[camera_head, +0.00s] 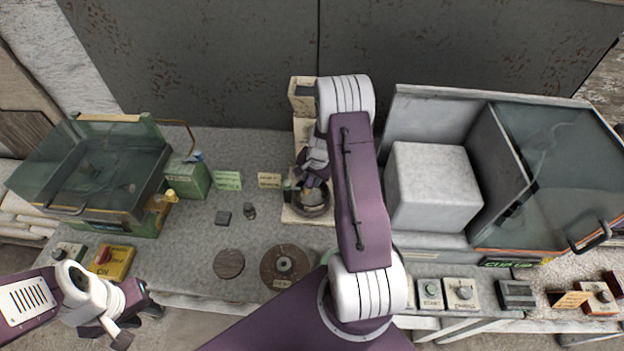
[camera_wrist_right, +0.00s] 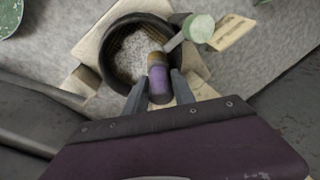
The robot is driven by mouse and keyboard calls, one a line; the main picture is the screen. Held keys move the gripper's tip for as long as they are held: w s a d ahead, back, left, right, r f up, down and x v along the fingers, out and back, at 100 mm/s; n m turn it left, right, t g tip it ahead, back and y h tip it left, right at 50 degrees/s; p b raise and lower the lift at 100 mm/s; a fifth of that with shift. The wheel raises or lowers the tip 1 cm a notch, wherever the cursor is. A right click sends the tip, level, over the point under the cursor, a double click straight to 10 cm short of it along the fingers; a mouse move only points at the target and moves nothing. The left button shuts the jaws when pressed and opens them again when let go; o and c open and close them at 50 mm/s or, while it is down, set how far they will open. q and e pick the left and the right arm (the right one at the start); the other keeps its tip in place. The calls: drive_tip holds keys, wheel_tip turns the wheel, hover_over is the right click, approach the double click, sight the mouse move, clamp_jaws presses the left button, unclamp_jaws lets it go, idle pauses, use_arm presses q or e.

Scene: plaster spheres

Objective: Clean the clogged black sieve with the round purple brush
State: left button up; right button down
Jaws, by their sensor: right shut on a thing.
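The black sieve (camera_wrist_right: 106,42) is a round ring with pale, grainy white matter inside, in the right wrist view. It also shows in the head view (camera_head: 325,209), partly covered by my right arm. My right gripper (camera_wrist_right: 158,92) is shut on the round purple brush (camera_wrist_right: 160,86), which has a brown band at its far end. The brush end is over the sieve's near part; whether it touches the white matter I cannot tell. In the head view my right gripper (camera_head: 309,181) is above the sieve. My left gripper (camera_head: 137,322) is open and empty at the front left, away from the sieve.
A pale green round knob (camera_wrist_right: 201,28) on a rod stands at the sieve's edge. A glass-lidded green box (camera_head: 92,172) is left, a grey cabinet with a pale block (camera_head: 432,185) right.

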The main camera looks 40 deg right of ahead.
drive_tip(key=shift+w+d+r, duration=0.15)
drive_tip(key=shift+w+r, duration=0.1)
drive_tip(key=shift+w, duration=0.05)
drive_tip(key=shift+f, duration=0.4)
